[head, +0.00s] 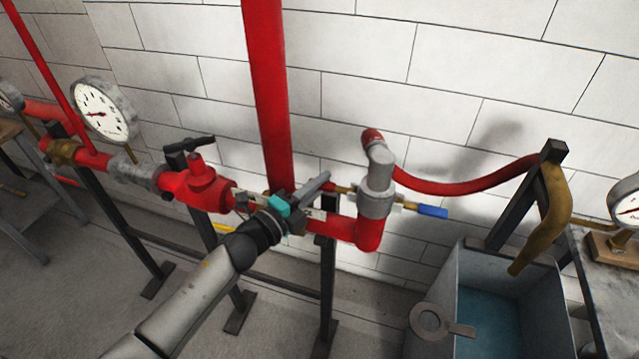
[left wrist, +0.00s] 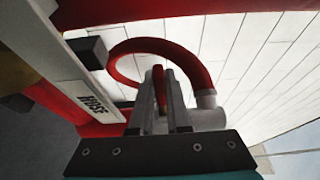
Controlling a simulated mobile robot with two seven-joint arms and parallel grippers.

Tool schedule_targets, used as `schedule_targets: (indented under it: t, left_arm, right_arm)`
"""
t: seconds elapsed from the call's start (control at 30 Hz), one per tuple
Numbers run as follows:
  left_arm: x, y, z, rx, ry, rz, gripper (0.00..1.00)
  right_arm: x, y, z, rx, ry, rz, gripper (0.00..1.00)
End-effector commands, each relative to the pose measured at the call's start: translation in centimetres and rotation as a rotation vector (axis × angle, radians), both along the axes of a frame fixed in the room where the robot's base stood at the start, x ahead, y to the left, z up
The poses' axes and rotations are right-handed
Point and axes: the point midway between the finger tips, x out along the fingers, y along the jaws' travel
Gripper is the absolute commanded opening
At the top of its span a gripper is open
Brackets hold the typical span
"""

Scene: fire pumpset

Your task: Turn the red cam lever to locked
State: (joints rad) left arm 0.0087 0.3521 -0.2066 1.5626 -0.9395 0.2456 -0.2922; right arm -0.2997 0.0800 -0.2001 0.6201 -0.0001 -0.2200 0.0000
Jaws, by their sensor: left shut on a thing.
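My left gripper (head: 318,184) is at the red pipe run in the middle of the head view, just left of the grey coupling (head: 378,188). In the left wrist view its two fingers (left wrist: 161,98) are closed together around the red cam lever (left wrist: 158,78). Only a narrow strip of the lever shows between the fingers. The grey coupling also shows beyond the fingers in the left wrist view (left wrist: 205,117). The fingers hide much of the lever in the head view, so its exact angle is hard to tell. My right gripper is out of view.
A red hose (head: 465,186) runs right from the coupling to a dark post. A blue-handled lever (head: 432,211) sticks out to the right of the coupling. A vertical red pipe (head: 268,90) stands behind my gripper. A grey tank (head: 430,290) is at lower right.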

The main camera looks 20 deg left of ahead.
Motion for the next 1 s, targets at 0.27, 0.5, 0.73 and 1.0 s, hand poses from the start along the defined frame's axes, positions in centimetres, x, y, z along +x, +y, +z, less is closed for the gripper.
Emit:
schedule_targets:
  t: [0.27,0.5,0.73,1.0]
  left_arm:
    - [0.0,0.0,-0.5,-0.044,0.002,0.001,0.00]
    - [0.0,-0.1,-1.8,-0.189,0.007,0.001,0.00]
    - [0.0,-0.6,-3.3,-0.399,0.014,0.001,0.00]
    - [-0.1,-1.4,-4.7,-0.657,0.023,0.001,0.00]
  right_arm:
    - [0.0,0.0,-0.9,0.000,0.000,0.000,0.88]
    - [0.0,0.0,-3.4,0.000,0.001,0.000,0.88]
    - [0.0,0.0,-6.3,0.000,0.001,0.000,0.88]
    - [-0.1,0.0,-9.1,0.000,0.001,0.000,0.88]
